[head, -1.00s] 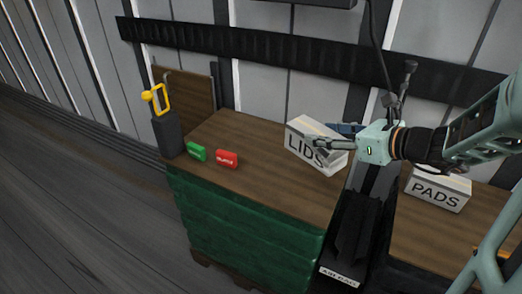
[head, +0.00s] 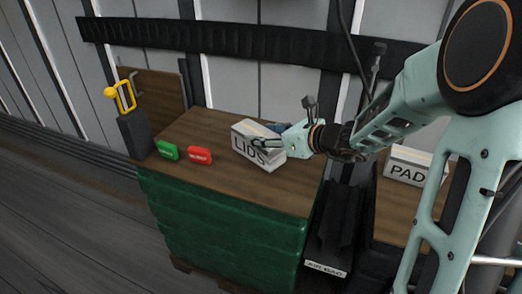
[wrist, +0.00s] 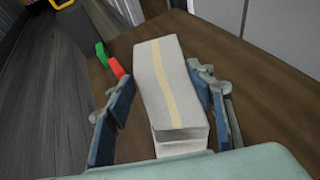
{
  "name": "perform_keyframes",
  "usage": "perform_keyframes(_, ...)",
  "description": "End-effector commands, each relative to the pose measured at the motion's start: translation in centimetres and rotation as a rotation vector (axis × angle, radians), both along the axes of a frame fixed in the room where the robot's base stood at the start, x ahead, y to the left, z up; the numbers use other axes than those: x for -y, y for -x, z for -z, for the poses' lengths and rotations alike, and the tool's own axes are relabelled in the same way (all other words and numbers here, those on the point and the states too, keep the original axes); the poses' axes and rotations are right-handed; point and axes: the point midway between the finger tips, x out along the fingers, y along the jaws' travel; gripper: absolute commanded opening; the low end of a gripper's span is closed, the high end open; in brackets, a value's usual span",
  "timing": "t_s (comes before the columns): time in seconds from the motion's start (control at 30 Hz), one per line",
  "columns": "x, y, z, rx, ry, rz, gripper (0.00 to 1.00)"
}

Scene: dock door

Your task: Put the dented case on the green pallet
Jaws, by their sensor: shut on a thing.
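A white case marked LIDS (head: 248,148), with a tan tape strip on top, is between the fingers of my gripper (head: 268,140). In the wrist view the blue-padded fingers (wrist: 160,98) lie on both sides of the case (wrist: 165,70), shut on it. Its near end looks stepped; I cannot tell if this is a dent. The green pallet (head: 220,225) has green wrapped sides and a brown top. The case is over the right half of that top; I cannot tell if it rests on it or hangs just above.
A green box (head: 167,150) and a red box (head: 199,154) lie left of the case. A dark post with a yellow handle (head: 125,97) stands at the left corner. A case marked PADS (head: 408,168) sits on another brown top at right, past a dark air-bag holder (head: 326,235).

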Motion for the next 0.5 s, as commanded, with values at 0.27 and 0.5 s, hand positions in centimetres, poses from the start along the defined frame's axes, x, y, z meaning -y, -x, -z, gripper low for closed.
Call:
perform_keyframes(0.27,-1.0,-0.8,1.8,0.003,-0.003,0.0,0.0)
perform_keyframes(0.5,-0.9,-0.7,4.2,0.005,-0.003,0.001,0.0)
